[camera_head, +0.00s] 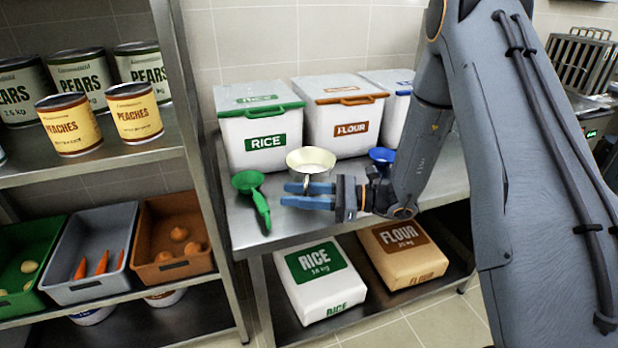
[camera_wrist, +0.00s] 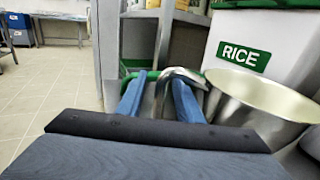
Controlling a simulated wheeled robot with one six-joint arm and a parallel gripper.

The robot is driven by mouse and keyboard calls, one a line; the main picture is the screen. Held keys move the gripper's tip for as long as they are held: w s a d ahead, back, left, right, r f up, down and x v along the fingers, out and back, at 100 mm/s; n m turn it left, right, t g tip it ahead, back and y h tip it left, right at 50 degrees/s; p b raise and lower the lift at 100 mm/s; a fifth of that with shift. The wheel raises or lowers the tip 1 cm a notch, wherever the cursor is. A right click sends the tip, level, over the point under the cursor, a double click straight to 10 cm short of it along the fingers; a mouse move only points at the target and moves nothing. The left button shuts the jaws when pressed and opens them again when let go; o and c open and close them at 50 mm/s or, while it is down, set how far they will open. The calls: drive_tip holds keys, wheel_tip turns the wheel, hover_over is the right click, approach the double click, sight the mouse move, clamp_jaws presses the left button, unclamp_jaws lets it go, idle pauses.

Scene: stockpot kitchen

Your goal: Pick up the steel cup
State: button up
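The steel cup (camera_head: 311,158) is a pale metal bowl with a bent handle, beside the rice bin above the steel counter. In the wrist view its shiny bowl (camera_wrist: 262,100) is at the right, and its handle reaches between my fingers. My gripper (camera_head: 306,195) has two blue fingers, which show apart in both views. It comes from the right, just below and in front of the bowl. In the wrist view the fingers (camera_wrist: 160,98) stand on either side of the handle with a gap between them; I see no firm grip on it.
A green scoop (camera_head: 250,183) lies left of the cup, and a blue scoop (camera_head: 381,155) is to the right behind my gripper. The rice bin (camera_head: 262,130) and flour bin (camera_head: 345,115) stand behind. A shelf post (camera_head: 205,150) rises at the left.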

drive_tip(key=shift+w+a, duration=0.1)
drive_tip(key=shift+a, duration=0.6)
clamp_jaws()
drive_tip(key=shift+r, duration=0.1)
